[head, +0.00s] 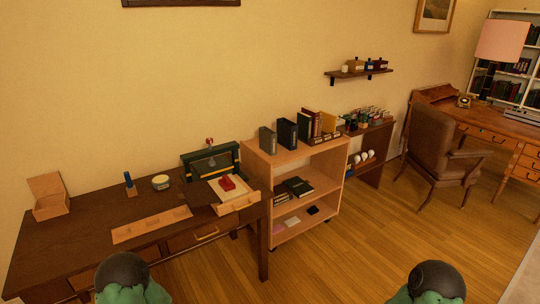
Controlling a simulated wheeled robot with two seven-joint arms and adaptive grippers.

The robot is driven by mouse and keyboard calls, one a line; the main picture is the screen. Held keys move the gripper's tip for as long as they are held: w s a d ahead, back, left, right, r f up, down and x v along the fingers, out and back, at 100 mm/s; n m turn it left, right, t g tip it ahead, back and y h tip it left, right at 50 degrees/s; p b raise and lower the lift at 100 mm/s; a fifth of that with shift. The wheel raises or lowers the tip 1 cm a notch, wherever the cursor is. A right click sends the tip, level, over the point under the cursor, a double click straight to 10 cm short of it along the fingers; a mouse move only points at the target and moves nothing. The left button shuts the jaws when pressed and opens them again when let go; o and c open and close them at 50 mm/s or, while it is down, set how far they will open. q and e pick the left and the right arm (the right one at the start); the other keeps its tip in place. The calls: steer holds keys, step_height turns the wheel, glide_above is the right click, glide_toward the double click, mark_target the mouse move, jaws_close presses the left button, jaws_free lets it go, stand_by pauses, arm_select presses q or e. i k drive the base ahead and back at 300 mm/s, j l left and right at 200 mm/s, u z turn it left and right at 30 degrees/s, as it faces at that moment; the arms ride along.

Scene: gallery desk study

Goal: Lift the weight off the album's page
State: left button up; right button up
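A small red block that looks like the weight (227,184) rests on a pale page or sheet (231,195) at the right end of the dark desk. Behind the page stands a dark green, upright piece (211,161), perhaps the album's cover or a box lid; I cannot tell which. A small red-topped item (209,142) shows above it. Neither gripper is in view. Only parts of my two arms show at the bottom edge, well apart from the weight.
The dark desk (75,225) also bears an open wooden box (47,194), a blue item (129,182), a round tin (161,182) and a long wooden strip (151,225). A wooden shelf cart (257,164) with books stands close right. Open floor (340,245) lies in front.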

mark_target(225, 182)
steer(key=i+l+z, duration=0.2)
steer(key=i+z, duration=0.2)
steer(key=i, duration=0.8)
steer(key=i+j+z, duration=0.1)
steer(key=i+z, duration=0.25)
steer(key=i, duration=0.8)
steer(key=i+u, duration=0.2)
steer(key=u, duration=0.2)
steer(key=i+u, duration=0.2)
steer(key=u, duration=0.2)
steer(key=i+l+u, duration=0.15)
steer(key=u, duration=0.25)
steer(key=i+l+u, duration=0.15)
steer(key=u, duration=0.25)
steer(key=l, duration=0.05)
